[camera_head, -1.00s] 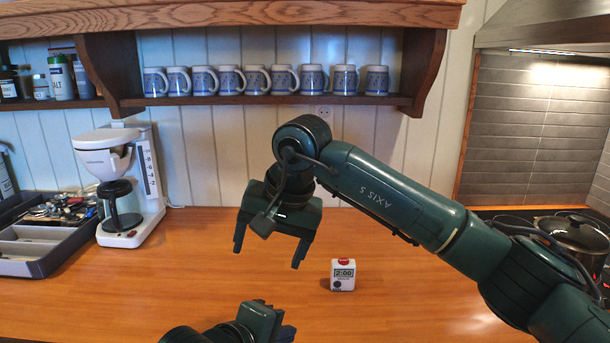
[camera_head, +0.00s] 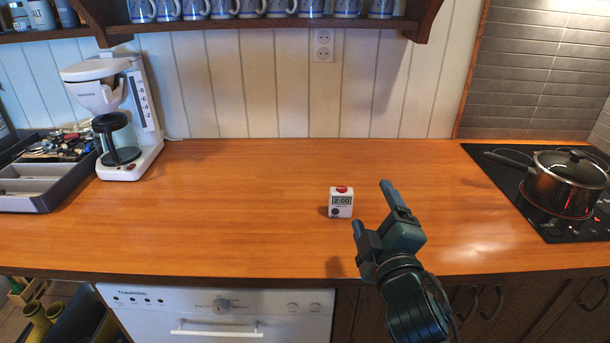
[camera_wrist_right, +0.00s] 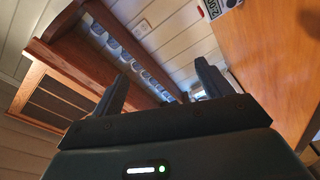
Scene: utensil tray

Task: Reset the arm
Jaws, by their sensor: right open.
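My right gripper (camera_head: 373,206) is in the lower middle right of the head view, over the counter's front part, with its two fingers apart and nothing between them. In the right wrist view the fingers (camera_wrist_right: 164,74) are also spread and empty. My left gripper is not in view. A small white timer (camera_head: 341,209) with a red top and a display reading 2:00 stands on the wooden counter (camera_head: 240,220), just left of the right gripper and apart from it. The timer (camera_wrist_right: 216,7) also shows at the top edge of the wrist view.
A coffee maker (camera_head: 137,120) and a grey utensil tray (camera_head: 50,195) stand at the left. A pot (camera_head: 568,185) sits on the glowing stove (camera_head: 510,170) at the right. Blue-patterned mugs (camera_head: 225,8) line the shelf above.

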